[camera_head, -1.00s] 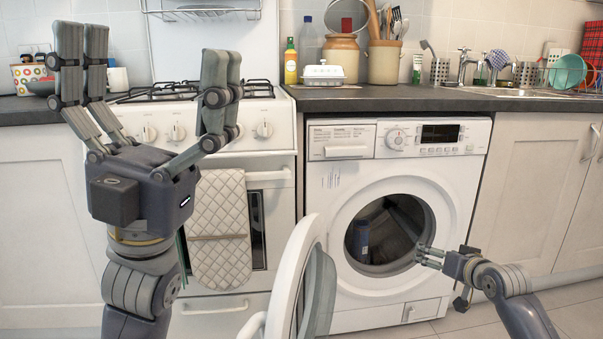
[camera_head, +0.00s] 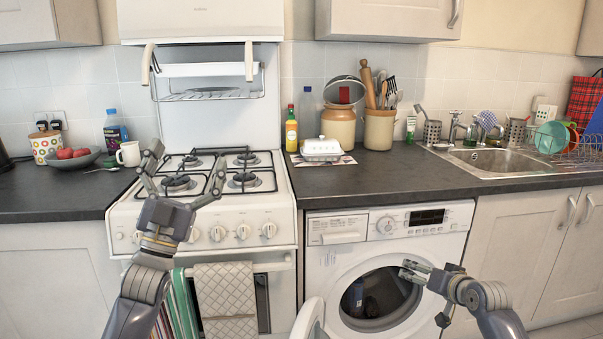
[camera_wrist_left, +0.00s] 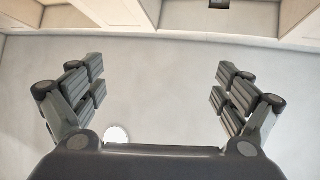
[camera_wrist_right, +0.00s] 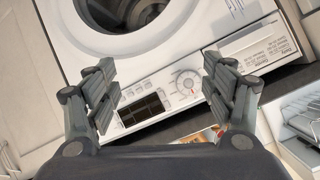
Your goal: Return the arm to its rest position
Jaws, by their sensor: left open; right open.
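My left gripper (camera_head: 186,176) is open and empty, pointing up in front of the stove (camera_head: 222,200). In the left wrist view its fingers (camera_wrist_left: 160,95) are spread, with only ceiling and a round light between them. My right gripper (camera_head: 410,270) is open in front of the washer (camera_head: 392,230), near its round opening. In the right wrist view its fingers (camera_wrist_right: 160,90) are spread with the washer's control panel (camera_wrist_right: 160,100) beyond them. A dark bluish object (camera_head: 358,296) shows inside the drum.
The washer door (camera_head: 308,318) stands open, its top edge low in the head view. The counter (camera_head: 420,168) holds a butter dish (camera_head: 322,149), jars and bottles, with a sink (camera_head: 500,160) at right. A bowl (camera_head: 70,160) and a mug (camera_head: 129,154) stand left of the stove.

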